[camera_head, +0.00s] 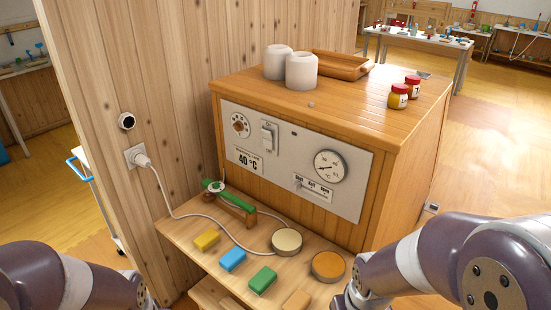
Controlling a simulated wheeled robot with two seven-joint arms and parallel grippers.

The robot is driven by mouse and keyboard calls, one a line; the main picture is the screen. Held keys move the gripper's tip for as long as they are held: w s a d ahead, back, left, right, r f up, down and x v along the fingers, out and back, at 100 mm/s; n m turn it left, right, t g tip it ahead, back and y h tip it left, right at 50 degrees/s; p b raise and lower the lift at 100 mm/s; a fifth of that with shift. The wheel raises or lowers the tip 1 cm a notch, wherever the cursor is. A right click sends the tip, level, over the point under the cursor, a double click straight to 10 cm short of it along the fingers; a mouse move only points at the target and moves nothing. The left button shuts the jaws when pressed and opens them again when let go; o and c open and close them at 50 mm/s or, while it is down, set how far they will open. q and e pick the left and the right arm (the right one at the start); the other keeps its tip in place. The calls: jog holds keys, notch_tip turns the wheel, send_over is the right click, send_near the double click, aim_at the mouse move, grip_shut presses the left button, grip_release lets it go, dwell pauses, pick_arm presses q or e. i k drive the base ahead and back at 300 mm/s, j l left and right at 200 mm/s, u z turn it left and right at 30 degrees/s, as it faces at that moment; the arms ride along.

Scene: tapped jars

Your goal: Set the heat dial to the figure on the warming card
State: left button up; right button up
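The wooden cabinet's pale front panel (283,172) carries a round dial (240,125) with dark marks around it at upper left, apparently the heat dial; its setting is too small to read. Below it, the warming card (248,160) reads 40 °C. A round gauge (330,166) with a needle sits at the panel's right. Purple-grey links of my two arms show at the lower left and lower right, but neither gripper is in view.
A switch (269,134) and a labelled slider (312,187) are on the panel. Two white jars (301,71), a wooden tray (341,65) and two small red-lidded jars (398,96) stand on top. The shelf (197,267) below holds coloured blocks, round discs and a green-and-wood item. A plugged cord crosses it.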

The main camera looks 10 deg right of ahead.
aim_at(239, 126)
jog(key=i+j+z, duration=0.65)
jog(key=j+z, duration=0.2)
jog(key=j, duration=0.2)
